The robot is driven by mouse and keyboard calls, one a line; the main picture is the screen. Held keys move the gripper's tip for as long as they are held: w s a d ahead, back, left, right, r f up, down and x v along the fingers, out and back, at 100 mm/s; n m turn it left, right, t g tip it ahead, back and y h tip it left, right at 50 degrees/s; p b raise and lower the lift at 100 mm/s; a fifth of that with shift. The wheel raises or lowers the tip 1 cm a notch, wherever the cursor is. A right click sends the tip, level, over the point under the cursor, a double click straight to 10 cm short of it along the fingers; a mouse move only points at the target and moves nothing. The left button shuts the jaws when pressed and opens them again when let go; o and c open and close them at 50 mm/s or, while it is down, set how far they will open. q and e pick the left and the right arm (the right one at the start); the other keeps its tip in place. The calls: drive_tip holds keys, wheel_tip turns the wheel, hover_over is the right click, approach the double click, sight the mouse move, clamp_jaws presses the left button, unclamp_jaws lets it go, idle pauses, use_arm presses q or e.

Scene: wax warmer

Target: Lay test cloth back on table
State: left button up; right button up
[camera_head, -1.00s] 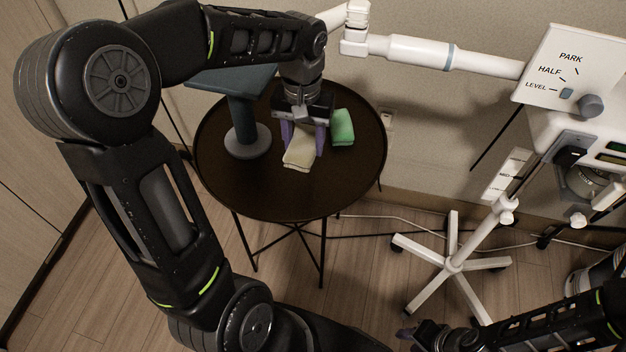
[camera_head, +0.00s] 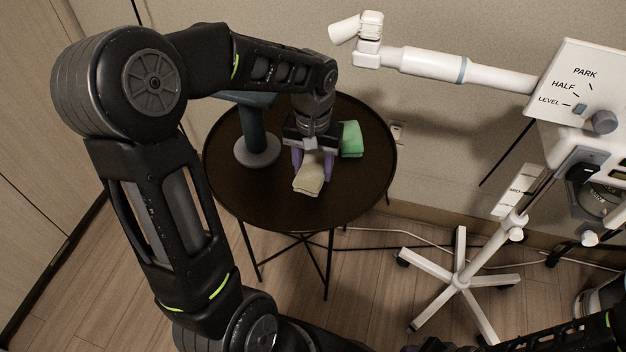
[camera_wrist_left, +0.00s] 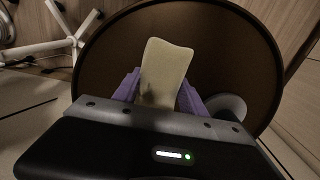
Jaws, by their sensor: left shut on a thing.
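The test cloth, a cream folded piece (camera_head: 309,177), is between the purple fingers of my left gripper (camera_head: 312,166), over the dark round table (camera_head: 345,195). My left gripper is shut on it. In the left wrist view the cloth (camera_wrist_left: 164,70) stands out from between the purple fingers (camera_wrist_left: 160,92), with the round table top (camera_wrist_left: 105,60) behind it. I cannot tell whether the cloth touches the table. My right arm (camera_head: 560,338) shows at the bottom right; its fingers are mostly cut off by the frame edge.
A green folded cloth (camera_head: 351,139) lies on the table right of my left gripper. A dark stand with a round grey base (camera_head: 257,150) is on the table to the left. A white wheeled stand (camera_head: 461,282) and a control panel (camera_head: 585,85) are at the right.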

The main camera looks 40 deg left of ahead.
sight(313, 166)
use_arm(q)
drive_tip(key=shift+f+b, duration=0.4)
drive_tip(key=shift+f, duration=2.1)
drive_tip(key=shift+f, duration=0.15)
drive_tip(key=o, duration=1.3)
drive_tip(key=shift+o, duration=0.2)
drive_tip(key=shift+r, duration=0.2)
wheel_tip(313, 166, up, 12)
drive_tip(key=shift+p, duration=1)
